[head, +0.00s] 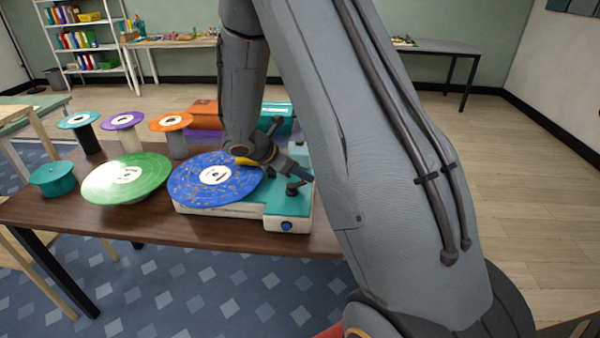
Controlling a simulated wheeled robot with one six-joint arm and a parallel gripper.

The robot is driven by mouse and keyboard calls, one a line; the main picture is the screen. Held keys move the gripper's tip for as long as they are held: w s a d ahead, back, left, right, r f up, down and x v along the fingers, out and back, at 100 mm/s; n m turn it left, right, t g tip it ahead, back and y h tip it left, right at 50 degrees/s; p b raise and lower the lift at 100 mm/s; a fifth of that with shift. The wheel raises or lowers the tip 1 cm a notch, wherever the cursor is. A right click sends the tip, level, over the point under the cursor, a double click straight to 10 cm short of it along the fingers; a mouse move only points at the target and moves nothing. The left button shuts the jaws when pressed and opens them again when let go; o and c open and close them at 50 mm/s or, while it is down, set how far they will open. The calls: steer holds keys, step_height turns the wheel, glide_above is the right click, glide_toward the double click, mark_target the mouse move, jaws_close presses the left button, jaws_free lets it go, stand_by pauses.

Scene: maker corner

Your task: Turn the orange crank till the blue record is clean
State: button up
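The blue record (212,178) lies flat on a white and teal machine (287,207) on the table. Tan specks and smears cover much of its blue face, around a white label. A small yellow-orange piece (244,161) shows at the record's right edge, beside my wrist; I cannot tell whether it belongs to the crank. No orange crank handle is clearly visible, and my arm hides part of the machine. My gripper (297,181) reaches down over the teal right side of the machine. Its fingers are small and dark here, so their opening and any contact are unclear.
A green record (125,178) lies left of the machine, near a teal container (52,179). Teal, purple and orange discs (170,122) top stands behind. Orange and teal boxes stand at the back of the brown table (150,226). My arm blocks the right side.

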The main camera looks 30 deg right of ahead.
steer(key=shift+d+f, duration=0.15)
steer(key=shift+d, duration=0.15)
jaws_close()
steer(key=shift+a, duration=0.3)
steer(key=shift+d, duration=0.15)
